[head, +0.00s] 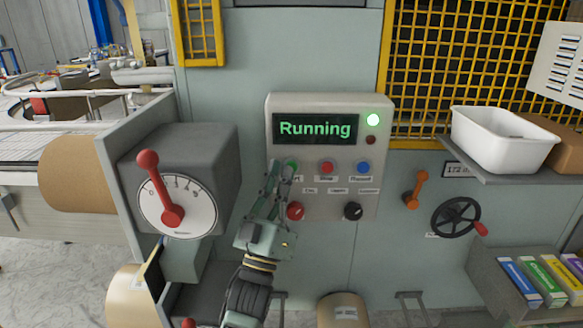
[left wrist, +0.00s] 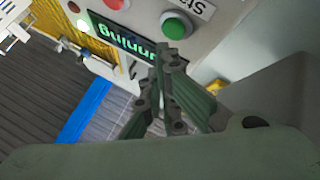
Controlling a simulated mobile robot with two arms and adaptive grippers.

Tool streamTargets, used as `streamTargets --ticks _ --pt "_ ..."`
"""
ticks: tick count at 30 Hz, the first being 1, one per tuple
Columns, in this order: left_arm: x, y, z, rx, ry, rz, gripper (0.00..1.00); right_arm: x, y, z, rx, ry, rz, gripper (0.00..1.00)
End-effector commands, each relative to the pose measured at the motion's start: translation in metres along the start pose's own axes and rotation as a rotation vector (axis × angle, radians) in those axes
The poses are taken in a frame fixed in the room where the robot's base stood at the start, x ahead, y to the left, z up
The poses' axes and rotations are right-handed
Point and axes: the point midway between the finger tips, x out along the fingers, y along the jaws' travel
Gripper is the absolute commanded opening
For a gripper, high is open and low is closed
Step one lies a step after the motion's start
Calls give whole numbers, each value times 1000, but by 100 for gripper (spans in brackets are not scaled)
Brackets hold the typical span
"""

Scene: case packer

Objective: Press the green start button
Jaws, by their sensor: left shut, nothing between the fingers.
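The green start button (head: 292,164) is at the left end of the button row on the grey control panel (head: 328,100). My left gripper (head: 279,166) is shut and empty, with its fingertips just in front of this button and partly over it. In the left wrist view the green button (left wrist: 177,25) shows just beyond the closed fingertips (left wrist: 171,52). I cannot tell whether they touch it. The panel's display (head: 315,128) reads "Running" in green, and the round lamp (head: 373,120) beside it glows green. My right gripper is not in view.
A red button (head: 327,168) and a blue button (head: 363,168) sit to the right. Red (head: 295,211) and black (head: 353,211) knobs are below. A dial box with a red lever (head: 157,185) stands close on the left. A white bin (head: 503,138) is on the right shelf.

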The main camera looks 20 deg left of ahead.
Motion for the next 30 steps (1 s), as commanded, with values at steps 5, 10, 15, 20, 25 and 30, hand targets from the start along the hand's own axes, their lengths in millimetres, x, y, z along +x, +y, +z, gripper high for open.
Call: streamTargets --ticks 5,10,15,20,25,30 --pt "-12 10 -11 -2 -1 -1 0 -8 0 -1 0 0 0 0" --pt "-24 18 -18 -2 -1 -1 0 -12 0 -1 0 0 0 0" --pt "-30 22 -22 -2 -1 -1 0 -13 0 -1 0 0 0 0" --pt "-31 22 -22 -1 0 -1 0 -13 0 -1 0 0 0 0" --pt "-30 22 -22 -1 0 0 0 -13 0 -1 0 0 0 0" --pt "-30 22 -22 -1 0 0 0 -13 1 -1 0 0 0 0"
